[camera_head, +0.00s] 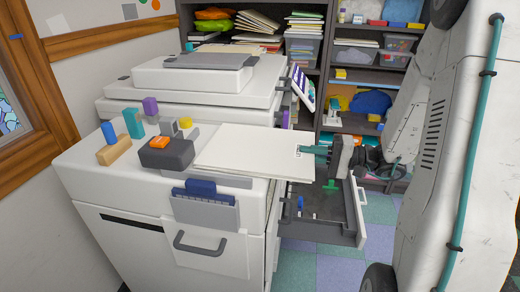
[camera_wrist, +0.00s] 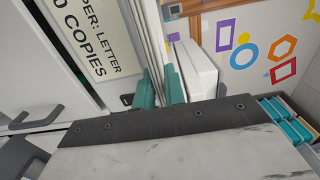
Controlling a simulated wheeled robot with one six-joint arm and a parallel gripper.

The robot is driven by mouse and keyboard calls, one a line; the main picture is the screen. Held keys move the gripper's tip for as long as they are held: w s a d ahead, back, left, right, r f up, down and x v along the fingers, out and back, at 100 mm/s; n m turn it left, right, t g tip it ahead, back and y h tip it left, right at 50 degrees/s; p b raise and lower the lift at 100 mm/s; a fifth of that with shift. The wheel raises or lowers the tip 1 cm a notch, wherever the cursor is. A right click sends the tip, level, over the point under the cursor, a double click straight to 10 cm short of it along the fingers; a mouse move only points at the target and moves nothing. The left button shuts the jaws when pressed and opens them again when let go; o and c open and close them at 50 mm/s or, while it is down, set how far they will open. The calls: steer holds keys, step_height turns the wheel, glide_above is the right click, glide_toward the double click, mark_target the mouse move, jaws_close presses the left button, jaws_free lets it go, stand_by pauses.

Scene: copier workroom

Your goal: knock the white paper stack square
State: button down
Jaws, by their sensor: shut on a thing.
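The white paper stack (camera_head: 250,152) lies flat, partly over the copier's white top, with its right end reaching past the side above an open drawer. My gripper (camera_head: 316,151) is at that right end, its teal fingers shut on the stack's edge. In the wrist view the teal fingertips (camera_wrist: 161,88) press on both sides of the thin pale layers of the paper stack (camera_wrist: 155,30). The head view is too small to tell how even the sheets' edges are.
The copier (camera_head: 195,85) stands behind the stack. A dark stapler-like block (camera_head: 166,155), a wooden block (camera_head: 114,151) and small coloured blocks sit left of the stack. The open drawer (camera_head: 350,235) is below my gripper. Shelves (camera_head: 345,60) stand behind.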

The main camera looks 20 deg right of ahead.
mark_target(310, 160)
stand_by(0.3)
steer(key=s+a, duration=0.2)
steer(key=s, duration=0.1)
steer(key=shift+w+d, duration=0.5)
steer(key=shift+w, duration=0.25)
steer(key=shift+w+d, duration=0.5)
steer(key=shift+w, duration=0.25)
steer(key=shift+s+r, duration=0.1)
steer(key=shift+r, duration=0.05)
steer(key=shift+s+r, duration=0.15)
steer(key=shift+s, duration=0.05)
steer(key=s+a+v, duration=0.1)
steer(key=v, duration=0.9)
steer(key=s+a+r+v, duration=0.1)
steer(key=s+v, duration=0.1)
steer(key=v, duration=0.9)
steer(key=shift+s+d, duration=0.15)
steer(key=shift+s, duration=0.2)
steer(key=shift+r, duration=0.1)
